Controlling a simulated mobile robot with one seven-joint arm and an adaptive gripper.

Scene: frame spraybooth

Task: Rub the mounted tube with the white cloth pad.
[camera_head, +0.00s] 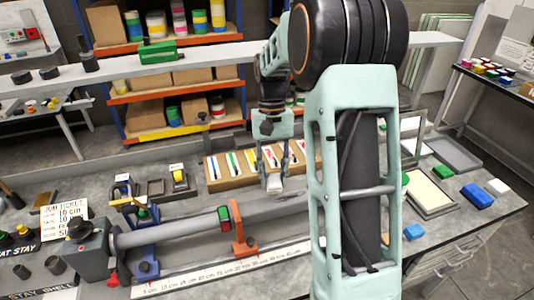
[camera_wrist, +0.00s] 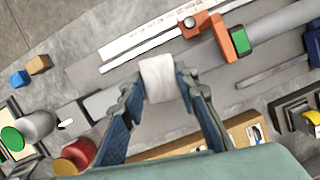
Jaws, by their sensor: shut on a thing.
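The mounted tube (camera_head: 180,230) is a grey pipe lying along the bench, held in a dark end fixture at the left and on clamps. In the wrist view the tube (camera_wrist: 282,24) runs diagonally behind the pad. My gripper (camera_head: 273,178) is shut on the white cloth pad (camera_head: 274,184), which sticks out past the fingertips. The wrist view shows my gripper (camera_wrist: 160,92) with the white pad (camera_wrist: 158,76) between its fingers, overlapping the tube. I cannot tell whether pad and tube touch. The tube's right part is hidden behind my arm in the head view.
A ruler strip (camera_head: 200,277) lies in front. A cardboard box of markers (camera_head: 214,185) sits behind. Blocks and a tray are at the right.

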